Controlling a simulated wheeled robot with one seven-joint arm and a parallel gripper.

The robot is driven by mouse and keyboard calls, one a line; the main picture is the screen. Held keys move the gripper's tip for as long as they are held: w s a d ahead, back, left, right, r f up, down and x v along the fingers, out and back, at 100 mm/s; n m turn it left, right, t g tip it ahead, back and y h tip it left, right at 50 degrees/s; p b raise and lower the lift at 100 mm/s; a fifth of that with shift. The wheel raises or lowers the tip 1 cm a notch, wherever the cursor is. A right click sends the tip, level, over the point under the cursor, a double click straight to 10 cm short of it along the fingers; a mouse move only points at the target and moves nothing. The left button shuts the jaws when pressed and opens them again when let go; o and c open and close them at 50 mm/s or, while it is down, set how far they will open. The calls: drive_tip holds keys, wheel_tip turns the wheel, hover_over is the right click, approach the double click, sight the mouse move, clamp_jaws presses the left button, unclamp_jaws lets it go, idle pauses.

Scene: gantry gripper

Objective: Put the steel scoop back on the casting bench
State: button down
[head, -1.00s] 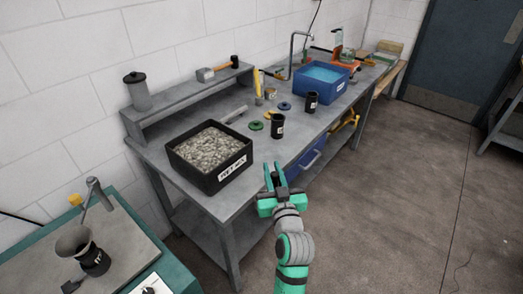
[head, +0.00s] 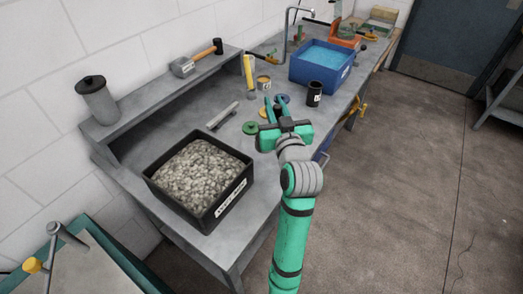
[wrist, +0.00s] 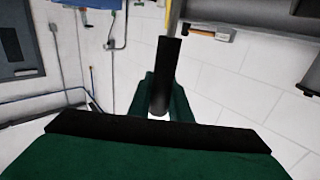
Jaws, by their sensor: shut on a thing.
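My gripper (head: 276,106) is over the front edge of the long grey bench (head: 262,182), right of the tub of grey mix. In the wrist view, its green fingers (wrist: 164,92) are shut on a dark, handle-like piece (wrist: 168,62), which I take to be the steel scoop. The piece sticks out past the fingertips. Its bowl cannot be made out, and in the head view the gripper hides most of it.
The black tub (head: 213,223) of grey mix stands near the front left. A grey bar (head: 223,115), green disc (head: 250,128), black cup (head: 314,93) and blue basin (head: 321,68) are around the gripper. A hammer (head: 196,58) lies on the raised shelf.

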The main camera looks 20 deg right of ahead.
drive_tip(key=f, duration=0.6)
drive_tip(key=shift+w, duration=0.2)
drive_tip(key=shift+s+f, duration=0.1)
drive_tip(key=shift+f, duration=1.9)
drive_tip(key=c, duration=1.6)
unclamp_jaws()
drive_tip(key=shift+c, duration=0.2)
drive_tip(key=shift+s, duration=0.1)
drive_tip(key=s+a, duration=0.1)
drive_tip(key=s, duration=1)
drive_tip(key=shift+s+a, duration=0.25)
drive_tip(key=shift+s, duration=0.1)
